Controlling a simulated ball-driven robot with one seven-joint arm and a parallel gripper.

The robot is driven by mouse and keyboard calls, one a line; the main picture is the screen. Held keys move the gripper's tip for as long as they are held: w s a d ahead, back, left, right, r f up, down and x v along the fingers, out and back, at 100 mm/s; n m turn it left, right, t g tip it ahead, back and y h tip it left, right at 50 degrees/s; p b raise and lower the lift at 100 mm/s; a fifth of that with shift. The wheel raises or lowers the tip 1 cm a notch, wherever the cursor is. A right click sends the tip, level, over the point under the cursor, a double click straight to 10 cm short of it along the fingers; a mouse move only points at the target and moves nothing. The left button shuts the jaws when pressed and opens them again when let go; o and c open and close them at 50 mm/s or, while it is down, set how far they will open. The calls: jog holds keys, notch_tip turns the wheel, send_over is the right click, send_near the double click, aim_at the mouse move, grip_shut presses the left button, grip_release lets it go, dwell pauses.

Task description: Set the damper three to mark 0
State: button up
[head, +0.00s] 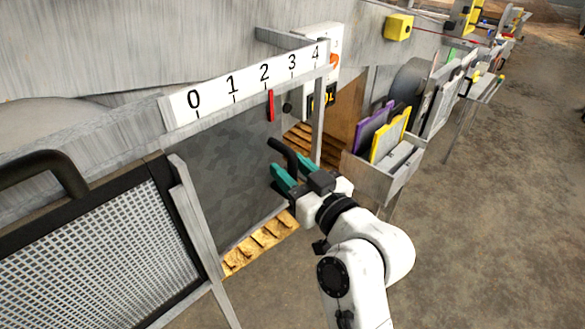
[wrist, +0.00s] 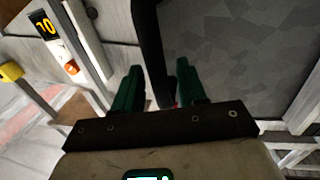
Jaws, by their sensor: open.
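The damper plate (head: 225,165) is a dark grey sheet in a metal frame. Its red pointer (head: 271,105) stands by mark 2 on the white scale (head: 215,92), which runs from 0 at left to 4 at right. A black curved handle (head: 284,150) sticks out at the plate's right edge. My gripper (head: 294,172) has green fingers and is open at the handle. In the wrist view the dark handle (wrist: 151,50) runs between the open fingers (wrist: 160,75), with the grey plate (wrist: 235,50) to the right. Whether either finger touches the handle I cannot tell.
A black-framed mesh panel (head: 100,250) with its own handle (head: 45,160) stands at left. An upright post (head: 318,120) and a bin of purple and yellow folders (head: 385,170) are to the right of the damper. Wooden slats (head: 262,240) lie below; open floor is at right.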

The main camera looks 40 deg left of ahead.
jog(key=shift+c, duration=0.2)
grip_shut()
jog(key=shift+s, duration=0.1)
jog(key=p, duration=0.3)
send_near(221, 189)
jog(key=x, duration=0.4)
jog(key=shift+w+a+r, duration=0.1)
jog(key=shift+w+a, duration=0.1)
jog(key=shift+w, duration=0.1)
jog(key=shift+s+a, duration=0.1)
jog(key=shift+s, duration=0.1)
jog(key=shift+o, duration=0.2)
grip_release()
